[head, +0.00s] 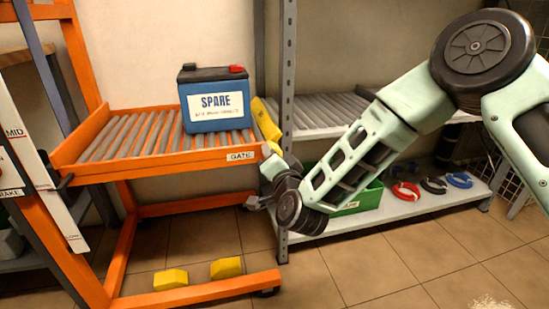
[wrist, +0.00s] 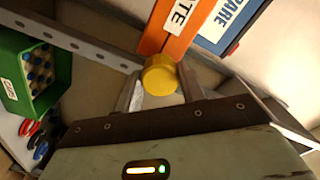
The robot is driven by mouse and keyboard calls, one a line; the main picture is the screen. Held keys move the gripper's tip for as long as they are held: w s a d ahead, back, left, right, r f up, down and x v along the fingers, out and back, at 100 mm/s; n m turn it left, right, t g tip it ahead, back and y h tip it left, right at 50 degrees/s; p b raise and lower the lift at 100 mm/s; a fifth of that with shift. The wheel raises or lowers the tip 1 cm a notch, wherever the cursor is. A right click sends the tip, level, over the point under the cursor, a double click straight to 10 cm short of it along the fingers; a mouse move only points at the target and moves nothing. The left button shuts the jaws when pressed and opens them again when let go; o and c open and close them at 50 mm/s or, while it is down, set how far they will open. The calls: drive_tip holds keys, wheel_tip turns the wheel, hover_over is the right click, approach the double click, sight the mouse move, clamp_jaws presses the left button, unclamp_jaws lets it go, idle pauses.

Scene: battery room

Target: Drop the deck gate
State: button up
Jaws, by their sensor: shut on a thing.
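The orange lift deck (head: 75,172) has grey rollers and a "GATE" label on its right front corner. The yellow gate (head: 265,118) stands along the deck's right end, its near end by my gripper (head: 270,163). In the wrist view, my gripper (wrist: 161,80) has its fingers on either side of the gate's rounded yellow end (wrist: 160,76), beside the "GATE" label. The jaws are shut on it. The blue "SPARE" battery (head: 214,103) stands upright on the rollers, left of the gate; part of it shows in the wrist view (wrist: 228,22).
A grey rack (head: 288,75) with a roller shelf stands just right of the deck. Its lower shelf holds a green bin (head: 364,198) and red, dark and blue coils. Yellow blocks (head: 171,279) lie low by the orange frame. The tiled floor in front is clear.

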drive_tip(key=shift+m, duration=4.9)
drive_tip(key=o, duration=1)
drive_tip(key=shift+c, duration=0.2)
drive_tip(key=shift+s, duration=0.1)
drive_tip(key=p+v, duration=0.3)
drive_tip(key=v, duration=1.4)
drive_tip(key=shift+p, duration=0.35)
drive_tip(key=shift+s+r, duration=0.1)
drive_tip(key=shift+s, duration=0.05)
